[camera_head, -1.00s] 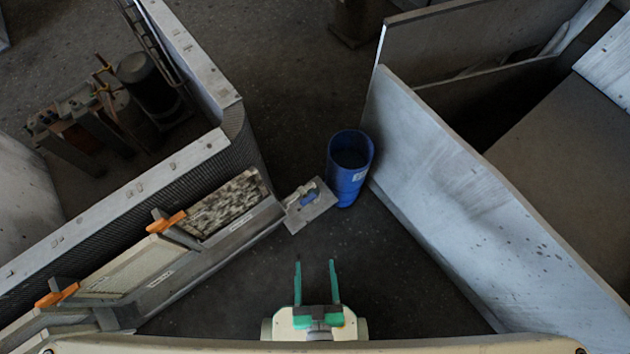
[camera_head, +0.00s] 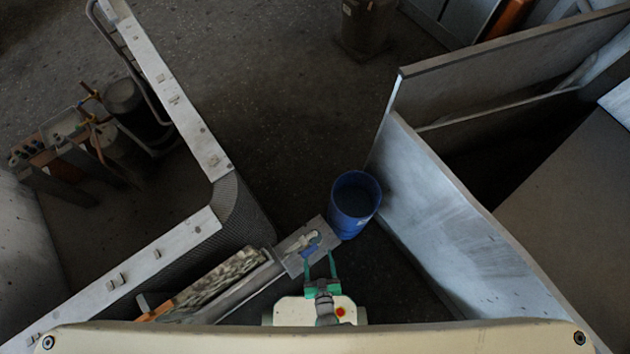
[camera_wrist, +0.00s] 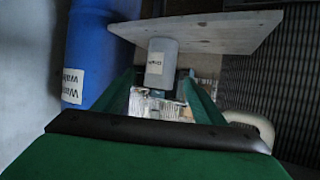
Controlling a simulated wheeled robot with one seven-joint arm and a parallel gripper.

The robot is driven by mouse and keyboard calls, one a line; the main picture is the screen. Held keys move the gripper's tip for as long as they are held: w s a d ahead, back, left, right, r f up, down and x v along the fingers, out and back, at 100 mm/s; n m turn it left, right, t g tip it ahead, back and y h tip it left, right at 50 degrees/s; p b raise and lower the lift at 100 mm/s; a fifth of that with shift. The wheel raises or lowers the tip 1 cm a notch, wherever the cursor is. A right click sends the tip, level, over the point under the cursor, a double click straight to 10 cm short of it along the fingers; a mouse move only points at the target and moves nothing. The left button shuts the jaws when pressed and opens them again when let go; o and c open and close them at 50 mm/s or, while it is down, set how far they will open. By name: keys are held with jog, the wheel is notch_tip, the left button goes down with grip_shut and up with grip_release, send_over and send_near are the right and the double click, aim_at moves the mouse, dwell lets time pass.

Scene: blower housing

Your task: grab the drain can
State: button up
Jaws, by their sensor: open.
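A small pale grey can with a white label (camera_wrist: 160,58) shows between my fingers in the wrist view, apparently the drain can; its label is too small to read surely. It overlaps a flat grey plate (camera_wrist: 225,28), and I cannot tell how it rests there. In the head view the plate (camera_head: 290,264) lies left of the blue barrel, with small grey and blue items on it. My gripper (camera_head: 320,258) is open, its green fingers reaching the plate's right edge. In the wrist view the fingers (camera_wrist: 160,80) lie either side of the can's line; contact cannot be seen.
A mesh-sided housing wall (camera_head: 243,218) stands left. Open floor (camera_head: 290,110) lies beyond.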

aim_at(315, 239)
jog(key=x, duration=0.3)
jog(key=shift+w+f, duration=0.15)
jog(key=shift+w+d+f, duration=0.15)
jog(key=shift+w+f, duration=0.15)
jog(key=shift+w, duration=0.1)
jog(key=shift+a+x, duration=0.15)
jog(key=shift+x, duration=1.25)
jog(key=shift+a+x, duration=0.15)
jog(key=shift+x, duration=1.25)
jog(key=shift+s+a, duration=0.1)
jog(key=shift+s, duration=0.1)
jog(key=shift+c, duration=0.3)
jog(key=shift+d, duration=0.2)
jog(key=c, duration=1.1)
jog(key=shift+a+r, duration=0.1)
jog(key=shift+r, duration=0.05)
